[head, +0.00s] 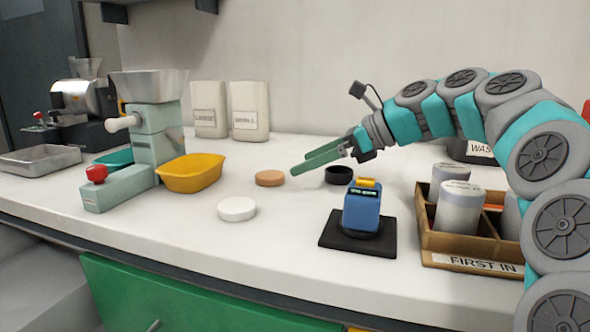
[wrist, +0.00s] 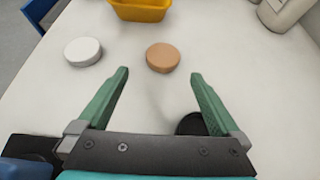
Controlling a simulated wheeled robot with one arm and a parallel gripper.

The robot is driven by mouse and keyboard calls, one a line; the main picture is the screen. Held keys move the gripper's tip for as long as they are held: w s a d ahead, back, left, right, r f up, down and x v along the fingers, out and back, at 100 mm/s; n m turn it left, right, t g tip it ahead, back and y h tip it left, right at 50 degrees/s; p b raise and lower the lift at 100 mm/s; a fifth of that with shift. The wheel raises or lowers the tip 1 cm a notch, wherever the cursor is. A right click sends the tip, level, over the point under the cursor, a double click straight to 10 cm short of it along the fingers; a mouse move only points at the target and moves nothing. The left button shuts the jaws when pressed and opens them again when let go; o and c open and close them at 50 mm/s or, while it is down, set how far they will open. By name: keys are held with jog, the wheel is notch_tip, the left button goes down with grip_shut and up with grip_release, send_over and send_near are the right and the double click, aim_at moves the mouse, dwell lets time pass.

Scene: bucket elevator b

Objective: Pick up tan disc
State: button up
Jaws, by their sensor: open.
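The tan disc (head: 270,178) lies flat on the white counter, right of the yellow tub. In the wrist view the tan disc (wrist: 163,57) is ahead of the fingertips, roughly in line with the gap between them. My gripper (head: 293,168) is open and empty, with its green fingers pointing left toward the disc. The disc is not between the fingers.
A white disc (head: 237,209) lies nearer the counter's front edge. A black disc (head: 339,175) sits under my arm's side. A yellow tub (head: 192,172), a blue device (head: 363,207) on a black mat and a wooden crate (head: 470,248) with canisters stand around. Two pale containers (head: 249,111) stand by the wall.

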aim_at(273, 174)
jog(key=shift+w+f, duration=0.1)
jog(key=shift+w, duration=0.2)
jog(key=shift+w+a+f, duration=0.15)
jog(key=shift+a, duration=0.05)
jog(key=x, duration=0.7)
jog(key=shift+a, duration=0.1)
jog(key=shift+r, duration=0.2)
jog(key=c, duration=1.3)
